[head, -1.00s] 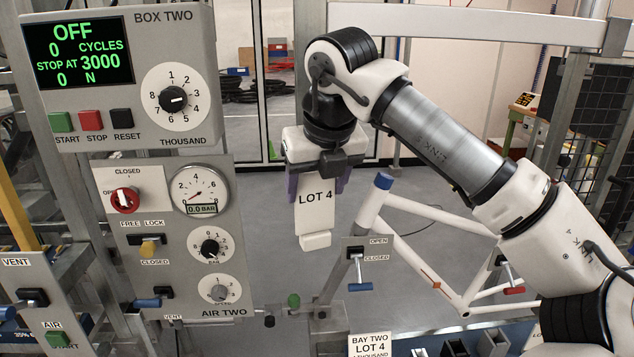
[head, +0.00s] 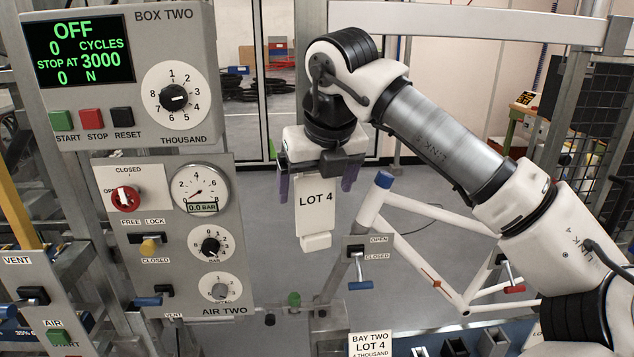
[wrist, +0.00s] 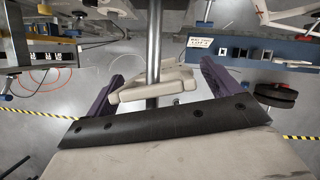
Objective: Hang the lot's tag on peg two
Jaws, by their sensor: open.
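The white tag marked LOT 4 (head: 315,222) hangs upright below my gripper (head: 316,186) in the head view, with a thicker block at its bottom. The purple fingers are open and stand apart from it on both sides. In the wrist view, the pale tag (wrist: 150,90) lies between the spread fingers, by a metal post (wrist: 153,45). Peg two cannot be made out; the tag's top is hidden behind my gripper, so I cannot see what holds it up.
The BOX TWO panel (head: 190,25) and the AIR TWO panel (head: 140,215) stand close on the left. A white bicycle frame (head: 420,262) is at the right, with an OPEN/CLOSED lever (head: 360,285) near it. A BAY TWO LOT 4 card (head: 370,343) is below.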

